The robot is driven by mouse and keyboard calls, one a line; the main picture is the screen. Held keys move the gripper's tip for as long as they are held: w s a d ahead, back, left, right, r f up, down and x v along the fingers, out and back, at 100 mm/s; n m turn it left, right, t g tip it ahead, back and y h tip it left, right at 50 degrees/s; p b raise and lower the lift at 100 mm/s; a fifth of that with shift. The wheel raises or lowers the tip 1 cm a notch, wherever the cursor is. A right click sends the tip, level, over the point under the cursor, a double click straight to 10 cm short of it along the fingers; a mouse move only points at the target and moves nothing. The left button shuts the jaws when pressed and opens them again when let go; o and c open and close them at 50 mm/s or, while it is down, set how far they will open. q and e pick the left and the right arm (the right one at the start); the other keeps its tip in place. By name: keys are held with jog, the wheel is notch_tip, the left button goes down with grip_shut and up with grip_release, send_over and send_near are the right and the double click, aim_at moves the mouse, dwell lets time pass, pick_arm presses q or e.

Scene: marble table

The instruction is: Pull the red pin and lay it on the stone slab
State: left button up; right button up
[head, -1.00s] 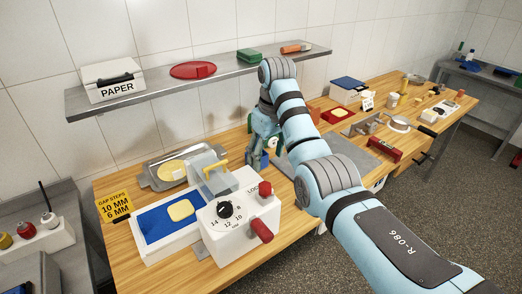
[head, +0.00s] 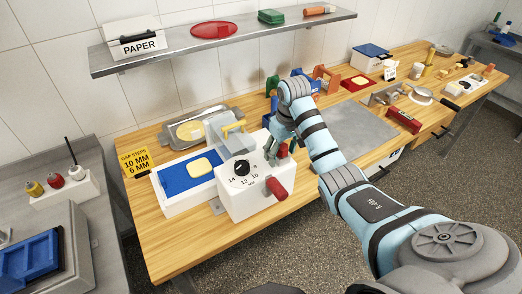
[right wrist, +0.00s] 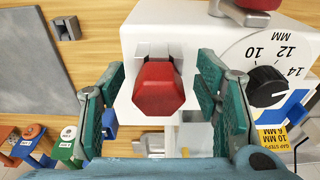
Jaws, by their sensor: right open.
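The red pin (right wrist: 158,90) sticks out of the white machine box (right wrist: 135,50) through a grey metal bracket. My right gripper (right wrist: 160,72) is open, with one green-padded finger on each side of the pin and gaps between. The stone slab (head: 358,130) is a flat grey plate on the wooden table, right of my right gripper. It also shows in the right wrist view (right wrist: 60,75). My left gripper is not in view.
A red crank handle (head: 277,188) juts from the box front, near a black dial (head: 241,168). A blue pad (head: 187,177) with a yellow slice lies left of the box. Coloured holders (head: 325,80) stand behind the slab. The slab's visible surface is bare.

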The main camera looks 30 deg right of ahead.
jog(key=shift+s+d+f, duration=0.1)
jog(key=shift+w, duration=0.2)
jog(key=c, duration=1)
jog(key=o, duration=1)
